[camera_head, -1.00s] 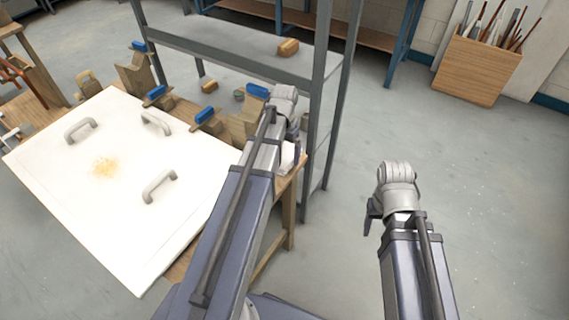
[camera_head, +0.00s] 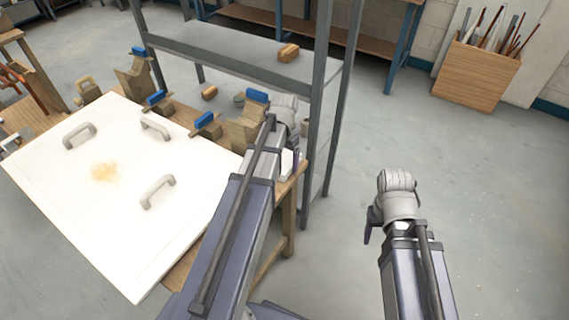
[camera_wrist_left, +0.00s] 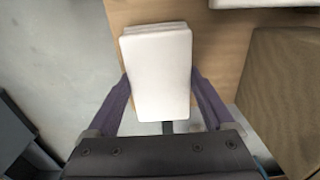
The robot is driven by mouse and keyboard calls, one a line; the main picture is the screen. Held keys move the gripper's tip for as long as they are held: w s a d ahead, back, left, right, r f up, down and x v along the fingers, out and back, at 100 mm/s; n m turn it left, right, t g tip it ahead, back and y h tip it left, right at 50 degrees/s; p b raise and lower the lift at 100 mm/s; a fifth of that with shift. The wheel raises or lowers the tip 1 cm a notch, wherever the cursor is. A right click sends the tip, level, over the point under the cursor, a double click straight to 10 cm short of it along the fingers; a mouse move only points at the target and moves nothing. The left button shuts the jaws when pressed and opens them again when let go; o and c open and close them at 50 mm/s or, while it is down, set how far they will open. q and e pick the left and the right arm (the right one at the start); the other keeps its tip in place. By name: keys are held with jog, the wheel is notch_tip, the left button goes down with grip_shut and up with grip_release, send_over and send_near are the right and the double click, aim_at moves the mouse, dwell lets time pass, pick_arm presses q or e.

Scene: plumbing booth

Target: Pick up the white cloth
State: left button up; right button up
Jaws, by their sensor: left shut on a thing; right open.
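The white cloth (camera_wrist_left: 157,60) shows in the left wrist view as a flat, folded, rounded rectangle with layered edges. It lies between the purple fingers of my left gripper (camera_wrist_left: 159,80), which is shut on it. Behind it are the wooden table top and the grey floor; I cannot tell how far it is above the wood. In the head view a small part of the cloth (camera_head: 288,162) shows beside my left wrist, at the table's right end. My left fingers are mostly hidden there. My right gripper (camera_head: 371,224) is open and empty over bare floor.
A white panel (camera_head: 110,225) with several grey handles covers much of the wooden table. Blue-topped wooden blocks (camera_head: 206,122) stand along its back edge. A grey metal shelf (camera_head: 235,60) stands close behind my left gripper. The floor (camera_head: 480,170) at right is clear.

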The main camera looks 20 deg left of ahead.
aim_at(285, 160)
pick_arm(q)
notch_tip(285, 160, up, 10)
jog(key=p, duration=1)
jog(key=o, duration=0.8)
jog(key=c, duration=0.6)
